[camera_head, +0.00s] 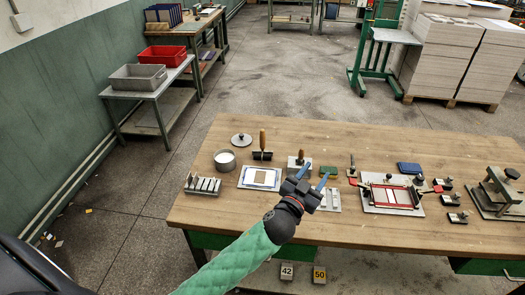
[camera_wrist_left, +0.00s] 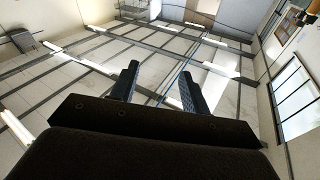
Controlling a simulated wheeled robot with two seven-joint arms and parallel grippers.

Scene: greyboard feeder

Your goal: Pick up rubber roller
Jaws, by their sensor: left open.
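The likely rubber roller (camera_head: 262,155) stands on the wooden table, left of centre in the head view. It has a dark, wide lower part and an upright wooden handle. My left gripper (camera_head: 317,170) is over the table, to the right of the roller and nearer the front edge. Its two blue fingers are apart with nothing between them. In the left wrist view the open fingers (camera_wrist_left: 158,68) point toward the ceiling, and no roller shows there. My right gripper is not in view.
The table (camera_head: 390,237) also holds a white pot (camera_head: 224,160), a slotted metal block (camera_head: 203,185), a white-blue board (camera_head: 247,183), a red-framed fixture (camera_head: 391,197) and a clamp press (camera_head: 502,187). A second wooden-handled tool (camera_head: 300,157) stands behind my gripper.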

